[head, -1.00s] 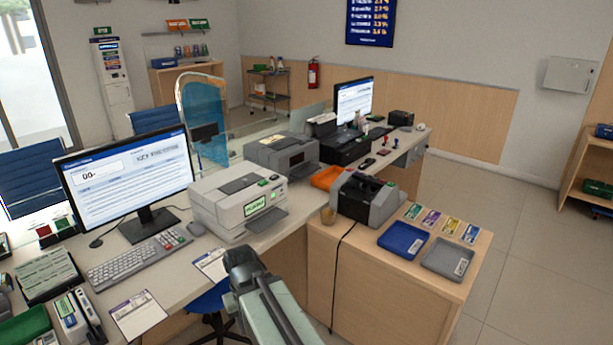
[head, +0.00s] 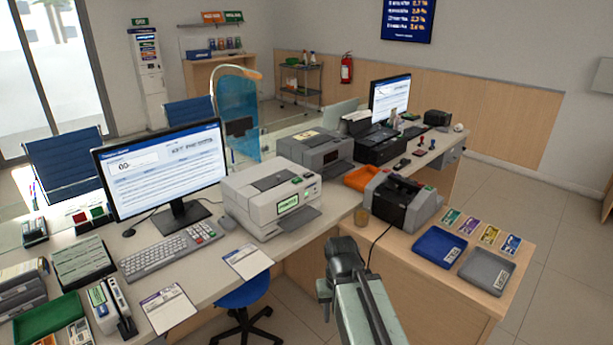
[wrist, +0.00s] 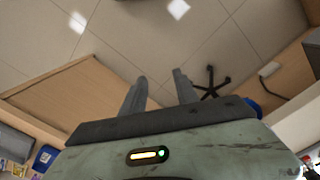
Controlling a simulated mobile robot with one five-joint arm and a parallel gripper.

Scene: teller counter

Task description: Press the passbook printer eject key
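A white desktop printer (head: 270,205) with a small green-lit display (head: 288,205) stands on the counter, right of the monitor. It looks like the passbook printer. Small green spots show near its right front corner (head: 309,193); I cannot tell which is the eject key. My gripper (head: 345,260) is in front of the counter, below and to the right of the white printer, apart from it. In the wrist view, the two fingers of my gripper (wrist: 160,78) stand apart with nothing between them, above the tiled floor. The printer is not recognisable in the wrist view.
A second grey printer (head: 316,152) stands behind. A keyboard (head: 170,250) and papers lie left. A blue stool (head: 243,291) is under the counter. Floor at right is clear.

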